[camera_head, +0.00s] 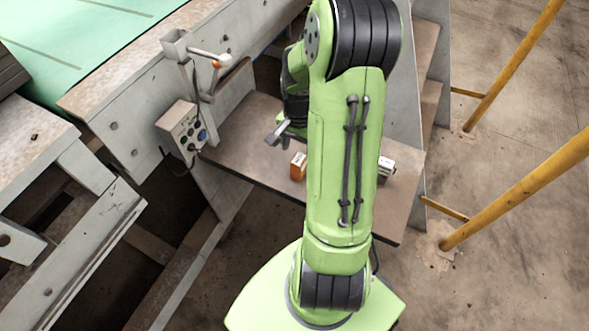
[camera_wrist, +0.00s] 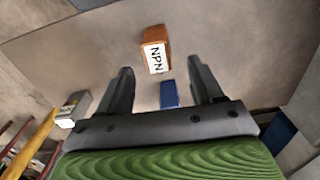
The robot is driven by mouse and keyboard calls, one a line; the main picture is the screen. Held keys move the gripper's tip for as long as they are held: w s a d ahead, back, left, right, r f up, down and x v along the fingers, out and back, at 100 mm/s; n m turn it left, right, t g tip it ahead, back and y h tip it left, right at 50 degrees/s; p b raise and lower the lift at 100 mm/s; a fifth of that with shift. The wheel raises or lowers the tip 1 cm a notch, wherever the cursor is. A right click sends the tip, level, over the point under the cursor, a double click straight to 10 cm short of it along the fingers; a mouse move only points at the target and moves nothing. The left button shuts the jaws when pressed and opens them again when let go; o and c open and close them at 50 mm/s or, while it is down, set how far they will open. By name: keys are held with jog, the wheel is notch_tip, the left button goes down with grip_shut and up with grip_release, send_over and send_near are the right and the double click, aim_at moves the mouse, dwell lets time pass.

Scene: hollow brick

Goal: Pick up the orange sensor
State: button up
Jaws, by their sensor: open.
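The orange sensor (camera_head: 298,166) is a small block on the brown shelf (camera_head: 240,150), just left of my green arm in the head view. In the wrist view the orange sensor (camera_wrist: 154,36) has a white face lettered "NPN" and lies just beyond my fingertips, near the middle of the gap. My gripper (camera_wrist: 160,67) is open with nothing between its fingers. In the head view my gripper (camera_head: 276,134) is partly hidden by my arm, up and left of the sensor, apart from it.
A grey block with a white label (camera_head: 386,167) sits right of my arm on the shelf; it also shows in the wrist view (camera_wrist: 75,107). A blue piece (camera_wrist: 169,94) shows between the finger bases. A control box (camera_head: 184,130) stands left. Yellow rails (camera_head: 515,190) stand right.

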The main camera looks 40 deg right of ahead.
aim_at(298, 167)
jog(key=f+b, duration=0.1)
jog(key=f, duration=0.3)
jog(key=f+b, duration=0.2)
jog(key=f, duration=0.2)
jog(key=shift+s+a+f, duration=0.15)
jog(key=shift+s+f, duration=0.05)
jog(key=shift+f, duration=0.2)
jog(key=shift+r, duration=0.1)
jog(key=shift+c, duration=0.2)
